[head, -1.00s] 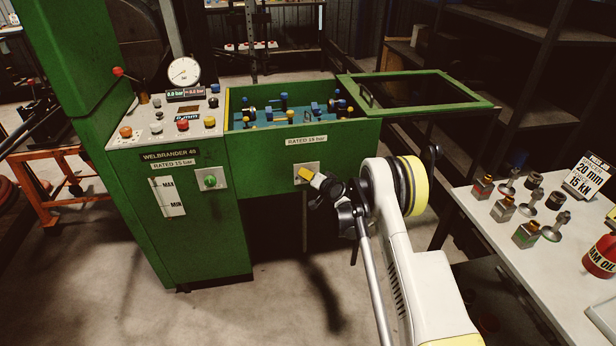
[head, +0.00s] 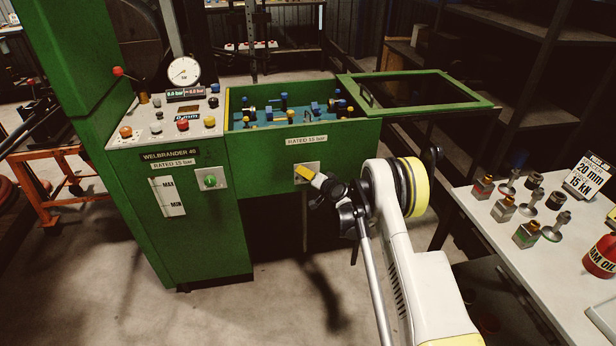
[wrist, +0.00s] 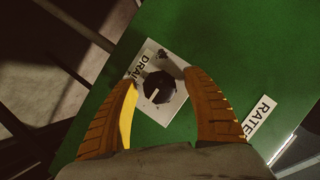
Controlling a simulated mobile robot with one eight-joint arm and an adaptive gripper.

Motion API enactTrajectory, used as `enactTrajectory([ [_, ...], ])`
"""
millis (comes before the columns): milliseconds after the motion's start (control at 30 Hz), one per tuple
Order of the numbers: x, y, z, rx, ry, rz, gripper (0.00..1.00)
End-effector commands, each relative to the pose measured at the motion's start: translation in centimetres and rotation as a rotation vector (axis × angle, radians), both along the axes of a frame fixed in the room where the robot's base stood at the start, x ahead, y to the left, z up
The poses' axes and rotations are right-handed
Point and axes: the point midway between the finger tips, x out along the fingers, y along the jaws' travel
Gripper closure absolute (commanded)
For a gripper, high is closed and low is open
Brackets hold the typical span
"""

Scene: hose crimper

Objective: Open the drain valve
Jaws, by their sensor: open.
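The drain valve is a round black knob (wrist: 158,87) with a pale pointer mark, on a light plate (wrist: 178,112) lettered "DRA…", the rest hidden. The plate is on the green tank front. In the wrist view my open gripper (wrist: 160,78) has one orange-brown finger on each side of the knob, with gaps visible. I cannot tell whether the tips reach the knob's depth. In the head view my gripper (head: 305,173) is in front of the plate (head: 314,166) and hides the knob.
A green knob (head: 210,181) sits on another plate to the left, beside the MAX/MIN gauge (head: 168,196). The control panel (head: 165,120) and pressure dial (head: 184,71) are above it. A table (head: 510,240) with fittings stands at right.

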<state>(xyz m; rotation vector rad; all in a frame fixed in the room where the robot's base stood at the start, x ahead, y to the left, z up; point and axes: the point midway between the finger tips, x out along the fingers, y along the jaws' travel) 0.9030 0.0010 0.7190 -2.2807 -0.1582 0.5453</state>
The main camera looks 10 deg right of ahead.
Motion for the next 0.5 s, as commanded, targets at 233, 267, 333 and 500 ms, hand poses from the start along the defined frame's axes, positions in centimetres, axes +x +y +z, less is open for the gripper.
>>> enactTrajectory([
  [233, -2.0, -0.6, 0.8, 0.000, 0.000, -0.001, 0.42],
  [267, -2.5, -0.8, 1.0, 0.000, 0.000, -0.002, 0.42],
  [333, -4.0, -1.3, 1.5, 0.000, 0.000, -0.002, 0.42],
  [500, -7.4, -2.4, 2.8, -0.001, -0.001, -0.002, 0.42],
])
